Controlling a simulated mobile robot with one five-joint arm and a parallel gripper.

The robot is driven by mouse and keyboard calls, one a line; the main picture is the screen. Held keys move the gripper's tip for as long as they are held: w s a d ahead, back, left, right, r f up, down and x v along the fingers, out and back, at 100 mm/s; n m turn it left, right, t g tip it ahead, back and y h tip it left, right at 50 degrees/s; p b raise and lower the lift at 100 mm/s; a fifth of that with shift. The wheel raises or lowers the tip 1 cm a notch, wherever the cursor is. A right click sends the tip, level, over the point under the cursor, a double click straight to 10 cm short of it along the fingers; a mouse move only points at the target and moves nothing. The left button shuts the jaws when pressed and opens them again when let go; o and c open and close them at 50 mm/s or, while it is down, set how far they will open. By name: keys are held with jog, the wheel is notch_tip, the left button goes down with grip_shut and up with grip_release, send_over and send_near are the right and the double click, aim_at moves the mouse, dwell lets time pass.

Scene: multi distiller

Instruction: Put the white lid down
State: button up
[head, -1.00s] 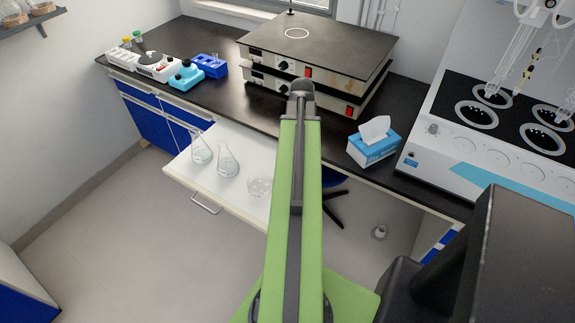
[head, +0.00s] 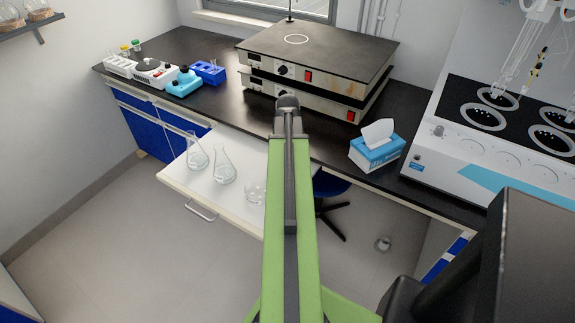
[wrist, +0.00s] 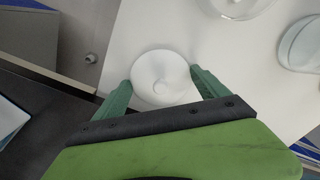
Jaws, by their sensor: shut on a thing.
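The round white lid (wrist: 158,80) shows in the wrist view between the two green fingers of my gripper (wrist: 160,79). My gripper is shut on it, with one finger at each side. The lid is over the white pull-out surface (wrist: 135,45); I cannot tell whether it touches it. In the head view my green arm hides the lid and my gripper. The same white surface (head: 180,178) shows there left of my arm.
Two glass flasks (head: 224,168) (head: 196,155) and a clear dish (head: 254,193) stand on the white surface. Glassware (wrist: 240,7) is close above the lid in the wrist view. Hot plates (head: 300,85) and a tissue box (head: 377,147) are on the dark bench (head: 225,110).

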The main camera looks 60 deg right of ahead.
jog(key=o, duration=1.2)
jog(key=shift+f, duration=0.1)
notch_tip(320, 180, up, 12)
jog(key=p, duration=1.2)
